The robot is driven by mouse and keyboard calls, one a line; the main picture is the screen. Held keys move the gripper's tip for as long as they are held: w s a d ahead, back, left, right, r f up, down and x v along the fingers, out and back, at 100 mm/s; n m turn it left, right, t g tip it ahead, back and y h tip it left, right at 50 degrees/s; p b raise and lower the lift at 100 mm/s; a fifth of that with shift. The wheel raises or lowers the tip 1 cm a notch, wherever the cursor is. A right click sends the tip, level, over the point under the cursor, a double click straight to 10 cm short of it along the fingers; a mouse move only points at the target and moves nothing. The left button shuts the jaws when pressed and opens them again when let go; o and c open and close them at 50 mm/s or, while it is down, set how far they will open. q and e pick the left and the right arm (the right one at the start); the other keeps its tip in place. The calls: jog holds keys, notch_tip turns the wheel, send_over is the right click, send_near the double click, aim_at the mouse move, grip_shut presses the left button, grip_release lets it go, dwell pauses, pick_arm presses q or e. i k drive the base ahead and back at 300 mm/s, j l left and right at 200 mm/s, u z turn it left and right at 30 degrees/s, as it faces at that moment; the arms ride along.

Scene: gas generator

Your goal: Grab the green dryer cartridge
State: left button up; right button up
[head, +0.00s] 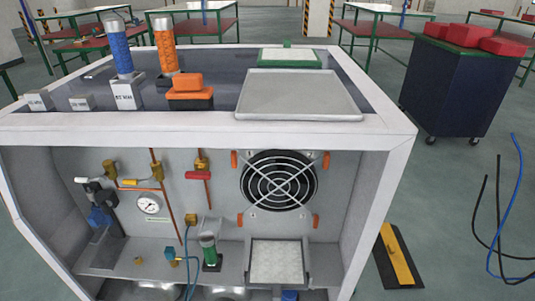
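The green dryer cartridge (210,252) stands upright inside the open front of the white cabinet (395,137), on the lower shelf left of centre. It has a green body with a clear or pale upper part. A blue cartridge (121,53) and an orange cartridge (165,47) stand upright on the cabinet's top, at the back left. Neither of my grippers is in view.
A metal tray (300,95) lies on top at the right, behind it a green-framed pad (289,58). Pipes, a gauge (149,204) and a fan (279,181) line the inner back wall. A blue hose (190,262) runs left of the green cartridge. A dark cart (455,85) stands right.

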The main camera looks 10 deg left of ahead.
aim_at(206, 239)
jog(key=u, duration=1.05)
